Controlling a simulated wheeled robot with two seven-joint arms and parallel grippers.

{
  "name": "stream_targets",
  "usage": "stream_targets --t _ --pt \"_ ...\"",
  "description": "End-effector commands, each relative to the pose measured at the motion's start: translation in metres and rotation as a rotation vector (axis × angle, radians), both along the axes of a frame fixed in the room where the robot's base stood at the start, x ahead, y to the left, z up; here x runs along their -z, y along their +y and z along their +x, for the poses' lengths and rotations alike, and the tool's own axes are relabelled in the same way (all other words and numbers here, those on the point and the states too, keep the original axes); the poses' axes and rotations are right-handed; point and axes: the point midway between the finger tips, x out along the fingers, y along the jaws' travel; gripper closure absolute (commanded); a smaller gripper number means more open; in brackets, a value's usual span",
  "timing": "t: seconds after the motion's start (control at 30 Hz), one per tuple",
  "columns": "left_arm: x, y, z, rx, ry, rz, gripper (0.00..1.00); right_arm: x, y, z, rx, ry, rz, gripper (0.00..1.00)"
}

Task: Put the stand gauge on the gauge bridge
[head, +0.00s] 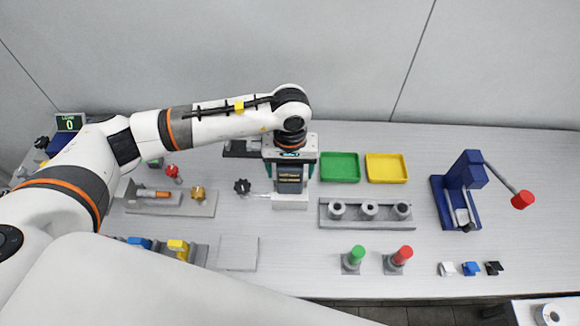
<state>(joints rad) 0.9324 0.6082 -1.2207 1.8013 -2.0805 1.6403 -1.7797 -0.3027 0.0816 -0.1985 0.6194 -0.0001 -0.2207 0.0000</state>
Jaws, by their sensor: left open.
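My left gripper (291,187) points down over a small pale grey block (290,203) at the table's middle. It is open, and its body hides what lies between and behind the fingers. A black star knob (242,187) on a thin rod sticks out to the left of that block. A green-topped gauge (356,256) and a red-topped gauge (401,256) stand upright in grey bases near the front edge. I cannot tell for sure which piece is the stand gauge or which is the gauge bridge. My right gripper is not in view.
A green tray (340,167) and a yellow tray (386,167) lie at the back. A grey rail (350,223) carries three rings. A blue press (455,190) with a red-ended lever (522,199) stands right. Small clips (470,268) lie in front. Fixtures (170,203) crowd the left.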

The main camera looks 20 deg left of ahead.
Motion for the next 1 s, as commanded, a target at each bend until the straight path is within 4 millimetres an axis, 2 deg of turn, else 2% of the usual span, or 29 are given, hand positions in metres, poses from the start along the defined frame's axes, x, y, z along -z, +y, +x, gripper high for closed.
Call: stream_targets --t 0.07,0.17,0.6,0.8,1.0 --pt "-0.005 0.0 0.0 0.0 0.0 0.0 0.24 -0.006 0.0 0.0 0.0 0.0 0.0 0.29" --pt "-0.014 0.0 0.002 0.002 -0.006 -0.002 0.24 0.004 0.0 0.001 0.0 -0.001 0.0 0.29" --pt "-0.103 -0.001 0.001 0.001 -0.007 -0.001 0.24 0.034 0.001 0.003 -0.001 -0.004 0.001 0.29" --pt "-0.12 0.0 0.0 0.001 -0.001 -0.001 0.24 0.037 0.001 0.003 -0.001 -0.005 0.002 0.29" --pt "-0.123 0.0 0.0 0.0 0.0 0.0 0.24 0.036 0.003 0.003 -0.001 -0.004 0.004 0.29"
